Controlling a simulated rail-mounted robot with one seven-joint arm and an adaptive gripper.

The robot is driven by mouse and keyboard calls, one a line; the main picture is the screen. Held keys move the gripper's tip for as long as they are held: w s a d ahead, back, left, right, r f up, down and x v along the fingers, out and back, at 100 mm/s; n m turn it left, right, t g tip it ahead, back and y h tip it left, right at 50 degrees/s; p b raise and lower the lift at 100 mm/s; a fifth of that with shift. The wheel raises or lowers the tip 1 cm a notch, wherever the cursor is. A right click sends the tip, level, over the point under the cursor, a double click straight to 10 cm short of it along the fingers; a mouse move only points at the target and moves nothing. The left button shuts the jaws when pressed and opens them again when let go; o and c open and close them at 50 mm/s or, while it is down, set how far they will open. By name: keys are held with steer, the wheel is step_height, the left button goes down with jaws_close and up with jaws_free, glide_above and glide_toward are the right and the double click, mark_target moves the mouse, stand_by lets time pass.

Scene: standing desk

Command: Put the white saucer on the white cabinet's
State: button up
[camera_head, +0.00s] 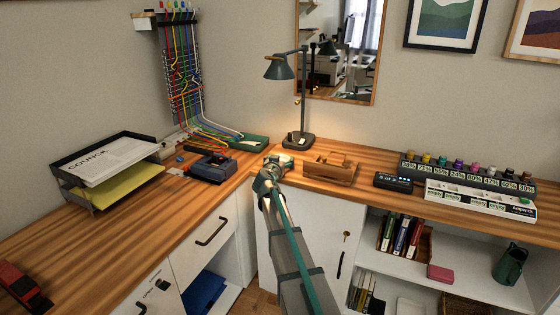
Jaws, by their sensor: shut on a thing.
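My gripper (277,160) is at the inner corner of the wooden desk, seen from behind along my arm. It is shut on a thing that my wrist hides. I cannot make out a white saucer anywhere in this view. A white cabinet (310,215) stands under the desk, partly behind my arm. Its door is shut, with a key in the lock and a dark handle. Another white unit (205,255) with dark handles stands to the left.
The wooden desk (110,225) carries a paper tray (72,190), a blue-grey device (210,167), a lamp (303,105), a wooden caddy (330,170) and a white power strip (480,197). Open shelves (395,262) below hold books and a green jug (510,264). The left desktop has free room.

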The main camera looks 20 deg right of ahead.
steer(key=shift+f, duration=0.2)
steer(key=o, duration=1.1)
steer(key=shift+r, duration=0.1)
steer(key=shift+r, duration=0.2)
steer(key=v, duration=1.2)
steer(key=s+a+f+n+g+y, duration=0.1)
steer(key=s+f+g, duration=0.25)
steer(key=f, duration=0.85)
steer(key=s+a+f+g+y, duration=0.15)
steer(key=s+f, duration=0.35)
steer(key=f, duration=0.7)
steer(key=s+a+f+n+g+y, duration=0.1)
steer(key=s+a+f+g, duration=0.15)
steer(key=s+f, duration=0.65)
steer(key=s+a+f+n+g+y, duration=0.1)
steer(key=s+a+f+g, duration=0.15)
steer(key=s+f, duration=0.55)
steer(key=s+a+f+n+g+y, duration=0.1)
steer(key=s+a+f+g, duration=0.2)
steer(key=s, duration=0.9)
steer(key=s+a+f+n+g+y, duration=0.2)
steer(key=s+a+f+g, duration=0.2)
steer(key=s+f, duration=0.3)
steer(key=s+a+f+n+g+y, duration=0.1)
steer(key=s+a+f+g, duration=0.3)
steer(key=s, duration=1.3)
steer(key=shift+a+f+y, duration=0.2)
steer(key=shift+f+y, duration=0.3)
steer(key=shift+y, duration=0.15)
